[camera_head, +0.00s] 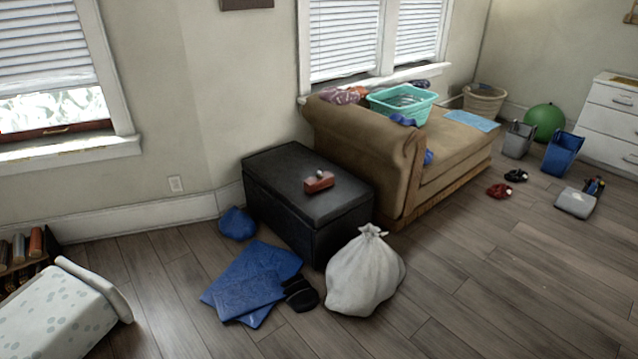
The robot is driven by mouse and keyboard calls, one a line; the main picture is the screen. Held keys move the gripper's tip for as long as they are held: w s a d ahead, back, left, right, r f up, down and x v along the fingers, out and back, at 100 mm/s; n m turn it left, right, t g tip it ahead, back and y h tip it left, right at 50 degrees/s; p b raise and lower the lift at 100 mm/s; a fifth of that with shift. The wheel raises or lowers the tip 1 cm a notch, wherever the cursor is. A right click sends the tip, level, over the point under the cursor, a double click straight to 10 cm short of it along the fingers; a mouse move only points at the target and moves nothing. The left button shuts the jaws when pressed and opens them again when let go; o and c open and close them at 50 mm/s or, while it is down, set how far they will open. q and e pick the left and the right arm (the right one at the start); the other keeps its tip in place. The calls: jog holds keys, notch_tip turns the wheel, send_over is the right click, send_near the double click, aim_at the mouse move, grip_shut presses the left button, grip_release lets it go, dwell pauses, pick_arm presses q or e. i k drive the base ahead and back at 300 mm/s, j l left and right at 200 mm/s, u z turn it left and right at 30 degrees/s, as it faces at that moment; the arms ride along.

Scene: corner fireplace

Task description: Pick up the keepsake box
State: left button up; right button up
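A small red box-like object (319,181) with something pale on its top lies on the lid of the black storage ottoman (285,190). It is the thing that best fits the keepsake box, but it is too small to make out in detail. The ottoman stands against the wall beside the brown couch. Neither of my grippers is in view.
A tied white bag (364,275), blue folded cloths (246,284) and a black item (300,293) lie on the floor before the ottoman. A brown couch (365,150) holds a teal basket (402,103). A spotted pale object (55,318) is at lower left. Floor at lower right is clear.

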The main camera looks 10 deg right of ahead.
aim_at(313, 185)
jog(key=i+l+z, duration=1.15)
jog(key=i, duration=0.15)
jog(key=i+z, duration=0.8)
jog(key=i, duration=0.2)
